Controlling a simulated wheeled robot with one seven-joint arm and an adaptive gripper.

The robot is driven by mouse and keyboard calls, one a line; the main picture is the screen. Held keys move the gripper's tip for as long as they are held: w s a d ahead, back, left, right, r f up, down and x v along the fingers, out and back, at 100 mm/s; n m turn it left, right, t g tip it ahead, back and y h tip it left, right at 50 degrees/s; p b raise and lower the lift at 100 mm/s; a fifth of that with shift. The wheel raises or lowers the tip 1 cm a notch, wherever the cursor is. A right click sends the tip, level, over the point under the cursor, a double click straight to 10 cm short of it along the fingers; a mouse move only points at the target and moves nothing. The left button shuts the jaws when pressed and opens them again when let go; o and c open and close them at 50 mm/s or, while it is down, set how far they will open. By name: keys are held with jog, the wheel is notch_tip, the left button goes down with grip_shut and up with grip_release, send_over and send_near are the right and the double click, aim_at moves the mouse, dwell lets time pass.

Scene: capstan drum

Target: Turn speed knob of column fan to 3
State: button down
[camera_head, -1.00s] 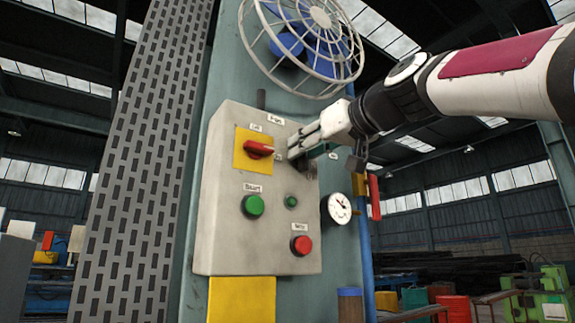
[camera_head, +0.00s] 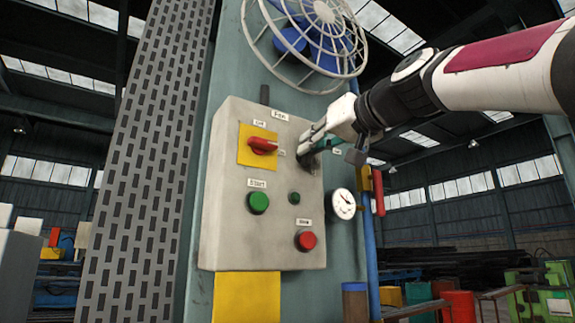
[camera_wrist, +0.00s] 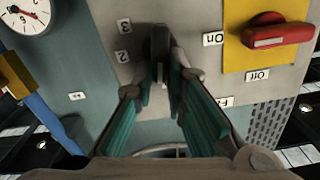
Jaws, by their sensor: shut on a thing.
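The speed knob (camera_wrist: 158,45) is dark and sits on the grey control box (camera_head: 225,225) below the fan (camera_head: 305,35). In the wrist view my gripper (camera_wrist: 168,78) has its teal-padded fingers on either side of the knob and is shut on it. Labels 3 (camera_wrist: 124,27) and 2 (camera_wrist: 123,56) are left of the knob there, upside down. I cannot tell which number the knob points to. In the head view my gripper (camera_head: 308,143) reaches the box's upper right from the right and largely hides the knob.
A red switch (camera_head: 262,146) on a yellow plate is close left of my gripper. Below are a green button (camera_head: 258,202), a small green lamp (camera_head: 294,198) and a red button (camera_head: 305,240). A gauge (camera_head: 342,204), padlock (camera_head: 355,157) and blue pipe (camera_head: 368,240) stand right of the box.

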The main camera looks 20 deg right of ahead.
aim_at(319, 161)
jog(key=m+p, duration=0.1)
jog(key=m, duration=0.5)
jog(key=d+f+m+p, duration=0.1)
jog(key=m+p, duration=0.1)
jog(key=m, duration=0.4)
jog(key=f+m+p, duration=0.1)
jog(key=m+p, duration=0.1)
jog(key=m, duration=0.5)
jog(key=shift+w+d+f, duration=0.1)
jog(key=shift+d+f, duration=0.05)
jog(key=shift+d, duration=0.05)
jog(key=m+p, duration=0.2)
jog(key=m, duration=0.1)
jog(key=f+m+p, duration=0.1)
jog(key=m, duration=0.1)
jog(key=shift+a, duration=0.25)
jog(key=shift+m, duration=0.4)
jog(key=c, duration=1.6)
grip_release()
